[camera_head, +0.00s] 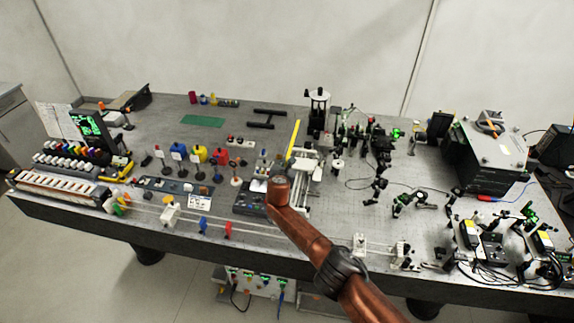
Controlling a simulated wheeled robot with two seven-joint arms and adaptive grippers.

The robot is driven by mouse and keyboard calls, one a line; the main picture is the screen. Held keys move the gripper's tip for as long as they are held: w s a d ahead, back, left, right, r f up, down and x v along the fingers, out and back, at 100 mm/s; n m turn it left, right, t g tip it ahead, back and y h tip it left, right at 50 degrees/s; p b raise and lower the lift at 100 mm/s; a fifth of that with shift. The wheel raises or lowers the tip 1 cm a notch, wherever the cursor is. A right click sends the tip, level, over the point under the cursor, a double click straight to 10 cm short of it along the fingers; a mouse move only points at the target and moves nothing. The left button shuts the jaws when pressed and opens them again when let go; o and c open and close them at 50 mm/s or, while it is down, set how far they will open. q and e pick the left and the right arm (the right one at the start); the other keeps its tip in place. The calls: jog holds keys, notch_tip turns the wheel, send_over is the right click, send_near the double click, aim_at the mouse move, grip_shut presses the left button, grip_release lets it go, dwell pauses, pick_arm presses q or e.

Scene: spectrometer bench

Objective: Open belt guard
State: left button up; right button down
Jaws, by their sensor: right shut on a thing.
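A slim yellow bar (293,138) slants up at the middle of the bench beside a white frame (306,172). It looks like the belt guard, but I cannot be sure at this size. My right arm reaches in from the bottom right. My right gripper (277,181) is at the near left side of the white frame, close below the lower end of the yellow bar. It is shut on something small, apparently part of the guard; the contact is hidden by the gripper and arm. My left gripper is not in view.
A dark control box (249,202) sits just left of my right gripper. Coloured mounts and a white rack (58,188) fill the left of the bench. Optics, cables and a large grey box (492,150) crowd the right. The back left surface is fairly clear.

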jog(key=shift+s+a+f, duration=0.1)
jog(key=shift+f, duration=0.2)
jog(key=c, duration=2.4)
grip_release()
jog(key=shift+w+a, duration=0.1)
jog(key=shift+w, duration=0.1)
jog(key=shift+r, duration=0.15)
jog(key=shift+s, duration=0.15)
jog(key=shift+s+a+r, duration=0.15)
jog(key=shift+s+r, duration=0.05)
jog(key=shift+s, duration=0.45)
jog(key=shift+v, duration=5.15)
